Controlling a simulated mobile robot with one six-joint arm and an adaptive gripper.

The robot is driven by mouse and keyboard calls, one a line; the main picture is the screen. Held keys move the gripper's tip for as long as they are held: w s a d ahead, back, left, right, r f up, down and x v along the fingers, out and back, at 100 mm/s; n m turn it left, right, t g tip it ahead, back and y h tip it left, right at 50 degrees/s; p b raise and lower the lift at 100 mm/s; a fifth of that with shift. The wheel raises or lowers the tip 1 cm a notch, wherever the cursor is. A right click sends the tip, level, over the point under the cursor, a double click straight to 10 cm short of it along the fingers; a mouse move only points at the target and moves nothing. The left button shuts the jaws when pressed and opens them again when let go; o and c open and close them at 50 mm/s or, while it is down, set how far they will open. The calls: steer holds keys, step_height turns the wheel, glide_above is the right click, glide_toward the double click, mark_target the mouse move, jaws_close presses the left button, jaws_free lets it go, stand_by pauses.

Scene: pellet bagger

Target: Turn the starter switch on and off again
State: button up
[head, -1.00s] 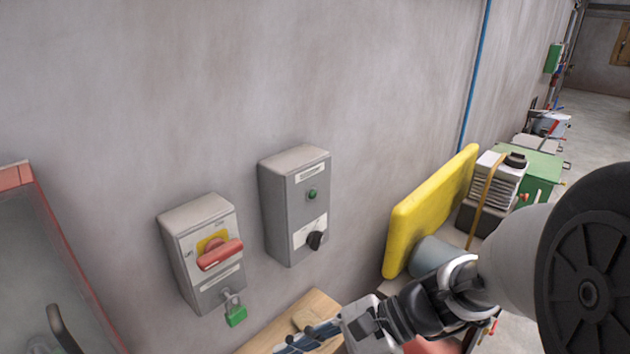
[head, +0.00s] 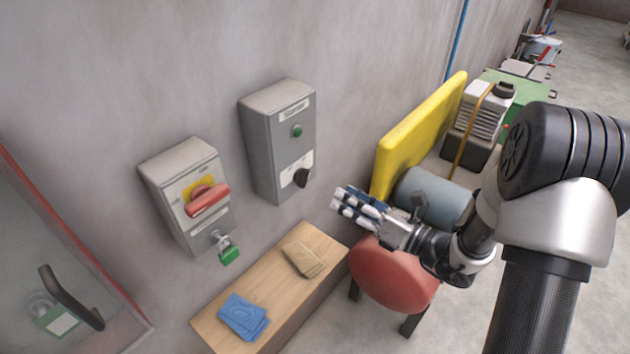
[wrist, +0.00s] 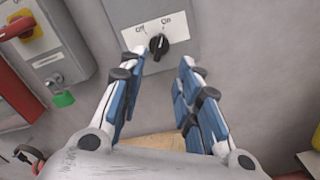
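The starter box (head: 270,145) is a grey wall box with a green round button or lamp (head: 297,131) and, below it, a black rotary switch (head: 302,177) on a white plate. In the wrist view the switch (wrist: 158,46) sits below the words Off, at left, and On, at right. I cannot tell for sure which word its pointer faces. My gripper (head: 338,202) is open and empty, out from the wall, to the right of and lower than the switch in the head view. In the wrist view its blue-padded fingers (wrist: 157,72) are spread, with the switch showing between and beyond the tips.
A grey isolator box (head: 180,215) with a red handle and a green padlock (head: 229,256) hangs left of the starter box. Below is a wooden shelf (head: 215,325) with a blue cloth and a brown pad. A red stool (head: 390,285) and a yellow panel (head: 415,130) stand right.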

mark_target(308, 178)
steer(key=x, duration=1)
steer(key=shift+w+a, duration=0.1)
steer(key=shift+w, duration=0.05)
jaws_close()
